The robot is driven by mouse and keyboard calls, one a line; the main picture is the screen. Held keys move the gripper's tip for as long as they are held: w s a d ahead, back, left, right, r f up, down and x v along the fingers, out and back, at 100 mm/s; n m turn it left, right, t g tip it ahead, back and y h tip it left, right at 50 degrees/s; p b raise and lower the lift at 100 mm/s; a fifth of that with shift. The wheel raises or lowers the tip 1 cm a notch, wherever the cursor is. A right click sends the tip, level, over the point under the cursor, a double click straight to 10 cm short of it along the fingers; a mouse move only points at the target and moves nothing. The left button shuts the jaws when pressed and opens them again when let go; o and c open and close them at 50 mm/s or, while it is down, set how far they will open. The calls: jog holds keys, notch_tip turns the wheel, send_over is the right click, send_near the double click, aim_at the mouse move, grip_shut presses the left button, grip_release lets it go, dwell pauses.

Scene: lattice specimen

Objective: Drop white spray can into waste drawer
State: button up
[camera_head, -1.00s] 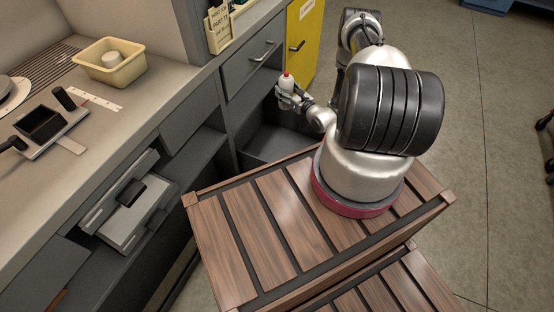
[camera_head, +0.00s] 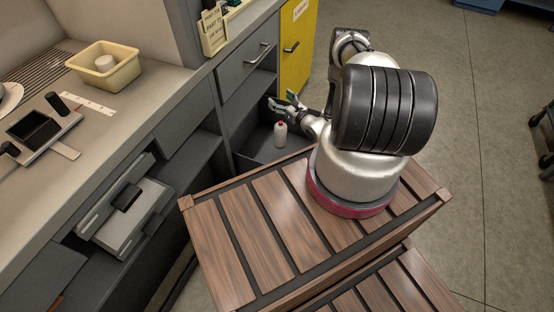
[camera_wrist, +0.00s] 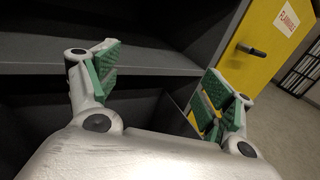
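The white spray can (camera_head: 280,134) with a red top is below my gripper, upright or nearly so, at the open dark waste drawer (camera_head: 262,146) low in the grey cabinet. I cannot tell whether it is resting or still falling. My gripper (camera_head: 285,103) is above the can and apart from it. In the wrist view my gripper (camera_wrist: 160,85) has its green-padded fingers spread wide with nothing between them. The can does not show in the wrist view.
A yellow cabinet (camera_head: 297,45) with a handle stands just beyond the drawer. A closed grey drawer (camera_head: 248,66) is above it. The counter holds a cream tub (camera_head: 103,77) and a dark device (camera_head: 36,125). Open floor (camera_head: 480,120) lies to the right.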

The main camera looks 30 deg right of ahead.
jog(key=shift+s, duration=0.1)
jog(key=s+d, duration=0.2)
jog(key=s, duration=0.9)
jog(key=shift+s, duration=0.35)
